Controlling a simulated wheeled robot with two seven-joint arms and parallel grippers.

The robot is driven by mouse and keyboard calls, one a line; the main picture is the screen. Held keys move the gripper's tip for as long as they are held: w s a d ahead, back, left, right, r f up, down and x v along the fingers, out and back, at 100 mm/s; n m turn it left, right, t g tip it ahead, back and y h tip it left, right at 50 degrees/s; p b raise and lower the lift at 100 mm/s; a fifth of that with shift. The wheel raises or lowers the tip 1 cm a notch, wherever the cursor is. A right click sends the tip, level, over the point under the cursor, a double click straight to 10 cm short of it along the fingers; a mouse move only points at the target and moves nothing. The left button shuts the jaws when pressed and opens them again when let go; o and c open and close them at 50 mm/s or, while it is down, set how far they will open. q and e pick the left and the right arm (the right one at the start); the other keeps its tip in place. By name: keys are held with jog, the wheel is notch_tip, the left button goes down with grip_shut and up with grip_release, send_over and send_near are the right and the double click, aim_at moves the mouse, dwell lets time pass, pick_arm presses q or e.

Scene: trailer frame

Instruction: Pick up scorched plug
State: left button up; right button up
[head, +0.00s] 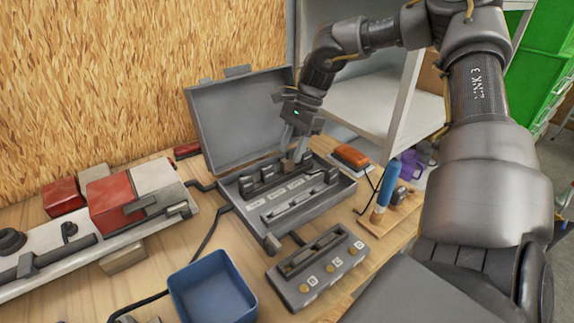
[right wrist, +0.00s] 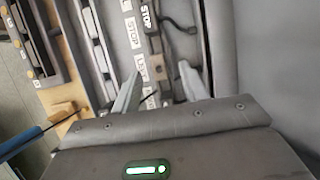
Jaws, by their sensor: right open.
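An open grey case (head: 226,112) stands on the workbench, with a row of dark plugs and white labels inside. My right gripper (head: 296,150) reaches down into the back of the case, with its two fingers apart. A small brownish plug (head: 287,166) sits just below the fingertips; it may be the scorched one. In the right wrist view, the open fingers (right wrist: 160,80) straddle a dark, brown-tinged plug (right wrist: 156,66) beside labels reading STOP. Contact between fingers and plug cannot be told. My left gripper is not in view.
A grey socket block (head: 318,266) and a blue bin (head: 212,289) stand in front of the case. Red and white trailer parts (head: 110,200) lie at left. A blue-handled tool (head: 388,186) and an orange-topped block (head: 351,156) are at right. The raised lid is behind.

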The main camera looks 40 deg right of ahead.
aim_at(287, 159)
jog(key=x, duration=0.3)
jog(key=shift+f+p, duration=0.35)
jog(key=shift+a+f, duration=0.2)
jog(key=shift+f, duration=0.05)
grip_shut()
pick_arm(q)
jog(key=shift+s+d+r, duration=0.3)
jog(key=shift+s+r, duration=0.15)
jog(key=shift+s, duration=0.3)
pick_arm(e)
jog(key=shift+r, duration=0.1)
